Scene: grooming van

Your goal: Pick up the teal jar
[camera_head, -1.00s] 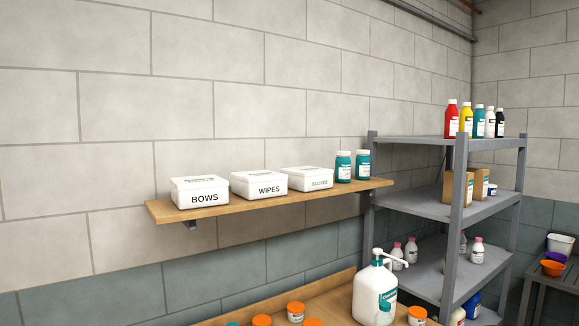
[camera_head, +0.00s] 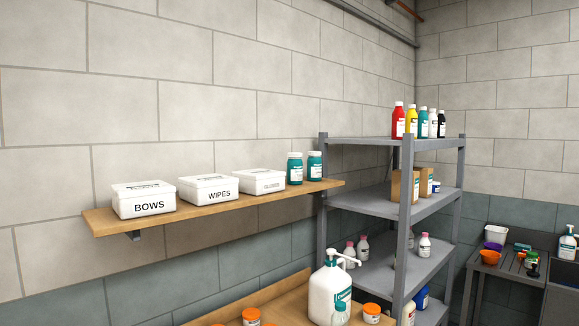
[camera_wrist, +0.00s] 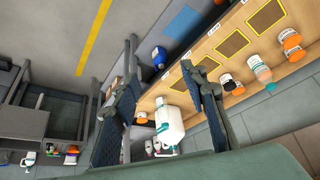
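Two teal jars with white labels stand side by side at the right end of the wooden wall shelf (camera_head: 180,214) in the head view: a left teal jar (camera_head: 295,169) and a right teal jar (camera_head: 315,165). The frames do not show which one is meant. My gripper (camera_wrist: 162,78) shows only in the wrist view, with its two dark fingers spread apart. It is open, and nothing is held between the fingers. It points over the bench, and I cannot make out the shelf jars there.
White boxes, including BOWS (camera_head: 148,204) and WIPES (camera_head: 210,195), sit left of the jars. A grey rack (camera_head: 408,200) with bottles stands right of the shelf. Below, the bench (camera_wrist: 236,92) holds a white pump bottle (camera_head: 330,293) and orange-lidded jars (camera_head: 372,313).

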